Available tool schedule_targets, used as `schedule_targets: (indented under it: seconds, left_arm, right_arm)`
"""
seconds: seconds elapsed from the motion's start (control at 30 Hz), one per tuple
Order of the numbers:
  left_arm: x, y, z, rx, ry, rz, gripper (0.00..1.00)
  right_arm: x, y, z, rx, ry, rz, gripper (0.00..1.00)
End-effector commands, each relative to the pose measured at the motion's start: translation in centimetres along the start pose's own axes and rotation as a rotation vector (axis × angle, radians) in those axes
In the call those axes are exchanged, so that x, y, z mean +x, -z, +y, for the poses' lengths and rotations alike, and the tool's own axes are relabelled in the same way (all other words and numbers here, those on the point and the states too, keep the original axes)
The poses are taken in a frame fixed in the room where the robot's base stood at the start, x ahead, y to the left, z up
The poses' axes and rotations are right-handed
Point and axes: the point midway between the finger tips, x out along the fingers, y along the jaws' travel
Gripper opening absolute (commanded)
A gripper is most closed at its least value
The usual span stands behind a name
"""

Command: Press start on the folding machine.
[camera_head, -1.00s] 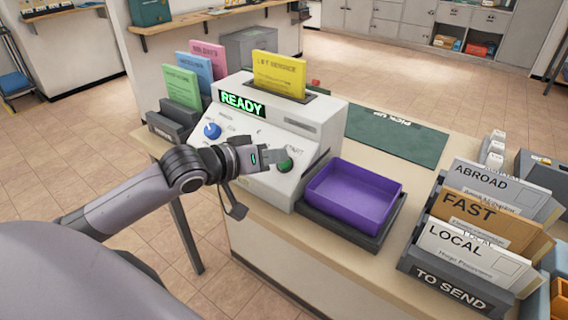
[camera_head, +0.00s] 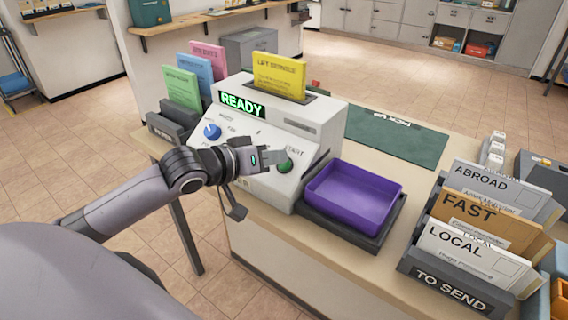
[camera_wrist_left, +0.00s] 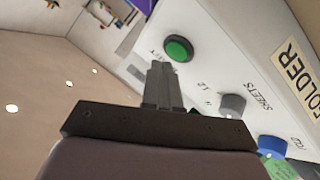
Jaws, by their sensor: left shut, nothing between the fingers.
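The folding machine (camera_head: 312,119) is a white box on the counter, with its display (camera_head: 242,105) reading READY in green. A yellow sheet (camera_head: 279,76) stands in its top slot. The green start button (camera_head: 285,166) is on the sloped front panel, at the right end. My left gripper (camera_head: 283,160) is shut and empty, its tips close to the start button. In the left wrist view the green button (camera_wrist_left: 178,48) lies just beyond the fingertips (camera_wrist_left: 160,66); whether they touch it I cannot tell. My right gripper is not in view.
A purple tray (camera_head: 353,196) sits right of the machine. A TO SEND rack (camera_head: 444,285) with ABROAD, FAST and LOCAL envelopes stands at the counter's right. Coloured sheets (camera_head: 182,88) stand left of the machine. A dark green mat (camera_head: 395,140) lies behind the tray. A blue knob (camera_head: 212,131) is on the panel.

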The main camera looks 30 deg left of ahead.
Motion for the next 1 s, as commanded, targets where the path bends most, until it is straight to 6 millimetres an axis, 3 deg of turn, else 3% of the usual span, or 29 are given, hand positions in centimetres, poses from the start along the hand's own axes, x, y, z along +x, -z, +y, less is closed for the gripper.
schedule_targets:
  seconds: [1.0]
  left_arm:
    - [0.60,-0.27,-0.29,-0.001,0.001,0.000,0.00]
  right_arm:
    - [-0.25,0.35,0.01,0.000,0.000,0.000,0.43]
